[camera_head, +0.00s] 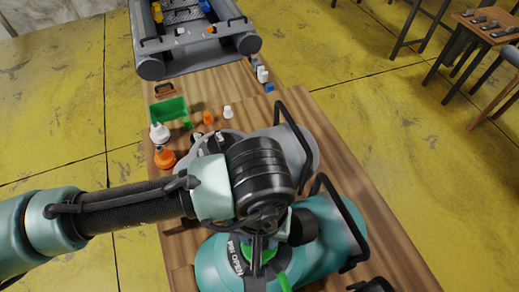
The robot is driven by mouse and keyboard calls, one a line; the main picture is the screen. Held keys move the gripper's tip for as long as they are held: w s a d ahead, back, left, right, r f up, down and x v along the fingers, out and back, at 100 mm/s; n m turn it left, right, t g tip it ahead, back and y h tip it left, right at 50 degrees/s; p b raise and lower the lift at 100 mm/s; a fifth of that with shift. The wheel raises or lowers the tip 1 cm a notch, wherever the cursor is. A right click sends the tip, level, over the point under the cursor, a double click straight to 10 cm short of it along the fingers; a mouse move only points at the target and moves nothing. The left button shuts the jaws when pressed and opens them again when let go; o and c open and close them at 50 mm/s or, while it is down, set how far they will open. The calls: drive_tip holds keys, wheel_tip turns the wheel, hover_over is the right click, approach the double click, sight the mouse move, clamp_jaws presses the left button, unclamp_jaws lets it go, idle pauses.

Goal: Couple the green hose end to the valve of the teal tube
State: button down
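The teal tube (330,237) lies on the wooden bench at the bottom, with white lettering and a black handle strap on its right. My gripper (262,262) points down over the lettered part of the tube. A green piece, which looks like the green hose end (268,256), sits between its dark fingers, which look shut on it. More green (284,282) shows just below and to the right, at the picture's bottom edge. My wrist and fingers cover the spot under the hose end, so I cannot make out the valve or whether the two touch.
A grey tube (302,147) with a black handle lies behind the teal one. A green bin (168,110), an orange-based bottle (164,157) and small orange and white parts stand at the back left. A grey boat (195,45) lies beyond. The bench's right side (375,190) is clear.

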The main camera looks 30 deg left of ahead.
drive_tip(key=shift+f, duration=0.15)
drive_tip(key=m, duration=0.4)
idle(0.4)
drive_tip(key=shift+a+m, duration=0.1)
drive_tip(key=shift+m, duration=2)
drive_tip(key=m, duration=0.4)
drive_tip(key=shift+a+b, duration=0.1)
drive_tip(key=shift+b, duration=0.2)
drive_tip(key=shift+c, duration=1.9)
unclamp_jaws()
